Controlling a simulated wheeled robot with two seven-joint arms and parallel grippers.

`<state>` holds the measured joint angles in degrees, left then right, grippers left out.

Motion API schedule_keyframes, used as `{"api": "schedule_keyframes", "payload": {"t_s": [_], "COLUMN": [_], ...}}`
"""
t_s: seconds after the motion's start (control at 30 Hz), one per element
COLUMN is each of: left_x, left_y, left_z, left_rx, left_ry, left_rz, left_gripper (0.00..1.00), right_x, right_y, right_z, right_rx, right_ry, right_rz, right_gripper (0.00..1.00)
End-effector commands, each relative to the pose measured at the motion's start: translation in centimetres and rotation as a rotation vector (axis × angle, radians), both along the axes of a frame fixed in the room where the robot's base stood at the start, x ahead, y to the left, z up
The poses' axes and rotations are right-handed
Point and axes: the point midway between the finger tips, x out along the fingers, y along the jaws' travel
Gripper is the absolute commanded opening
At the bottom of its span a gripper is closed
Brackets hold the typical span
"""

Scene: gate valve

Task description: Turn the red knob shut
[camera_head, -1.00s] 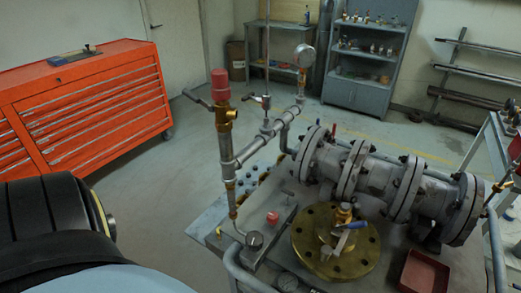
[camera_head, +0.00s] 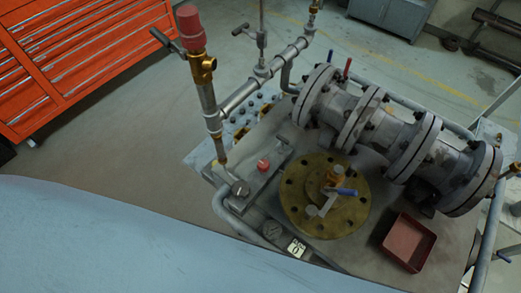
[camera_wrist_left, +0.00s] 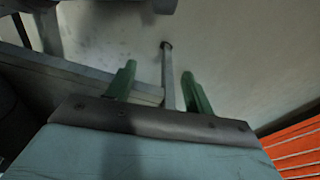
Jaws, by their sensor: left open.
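A small red knob (camera_head: 263,165) sits on a grey block at the left part of the workbench, near a round gauge. A larger red cylindrical cap (camera_head: 190,27) tops the upright pipe with a brass fitting at the upper left. My left gripper (camera_wrist_left: 157,70) shows only in the left wrist view, with its two green fingers apart. A thin grey bar (camera_wrist_left: 168,80) shows between the fingers in that picture; I cannot tell its depth. Neither red part can be made out in the wrist view. My right gripper is not in view.
A brass flange (camera_head: 325,220) with a blue-handled lever lies on the bench (camera_head: 360,255). A large flanged grey pipe (camera_head: 390,135) runs behind it. A red tray (camera_head: 408,243) sits at the right. An orange tool cabinet (camera_head: 70,50) stands on the floor at left.

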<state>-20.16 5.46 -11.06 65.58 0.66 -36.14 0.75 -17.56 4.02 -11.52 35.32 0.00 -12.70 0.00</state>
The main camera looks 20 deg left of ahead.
Motion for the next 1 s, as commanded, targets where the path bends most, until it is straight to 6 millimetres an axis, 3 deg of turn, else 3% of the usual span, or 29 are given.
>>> {"api": "schedule_keyframes", "payload": {"t_s": [0.03, 0.2, 0.57, 0.7, 1.0], "left_x": [1.9, 6.1, 9.2, 11.3, 16.1], "left_y": [-0.4, -1.4, -2.4, -3.8, -7.7], "left_z": [3.6, 12.4, 23.9, 29.1, 31.7], "left_rx": [-0.005, -0.019, -0.036, -0.065, -0.116], "left_ry": [-0.018, -0.046, -0.08, -0.084, -0.018], "left_rz": [0.005, 0.013, 0.017, 0.012, -0.002], "left_gripper": [0.52, 0.52, 0.52, 0.52, 0.52], "right_x": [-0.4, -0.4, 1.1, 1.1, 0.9], "right_y": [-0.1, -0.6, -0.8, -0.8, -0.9], "right_z": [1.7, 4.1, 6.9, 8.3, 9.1], "right_rx": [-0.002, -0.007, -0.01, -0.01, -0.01], "right_ry": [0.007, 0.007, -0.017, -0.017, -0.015], "right_rz": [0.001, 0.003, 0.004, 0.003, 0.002], "right_gripper": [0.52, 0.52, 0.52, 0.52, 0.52]}}
